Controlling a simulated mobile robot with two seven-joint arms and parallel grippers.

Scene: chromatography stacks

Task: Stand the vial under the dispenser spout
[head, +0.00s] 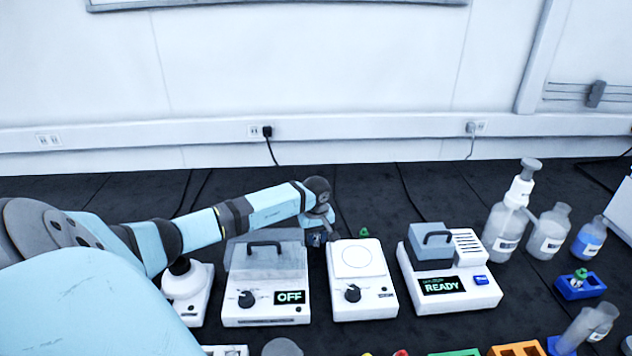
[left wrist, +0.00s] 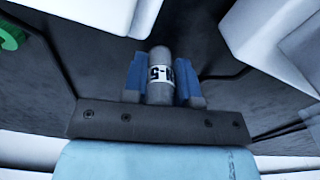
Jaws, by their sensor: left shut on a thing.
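The vial (left wrist: 159,72) is grey with a white label and sits between the blue fingers of my left gripper (left wrist: 160,88) in the left wrist view. The gripper is shut on it. In the head view my left gripper (head: 318,237) is low behind the gap between two white devices; the vial cannot be made out there. The dispenser (head: 508,218) is a pump bottle with a white neck and grey top, at the right, well apart from the gripper. Its spout (head: 530,214) seems to point down to the right. My right gripper is not in view.
A device marked OFF (head: 264,295) and a white plate device with a knob (head: 358,291) stand beside the gripper. A READY device (head: 455,285) stands between them and the dispenser. A green item (head: 364,232) lies behind the plate device. Bottles (head: 549,232) crowd the dispenser's right.

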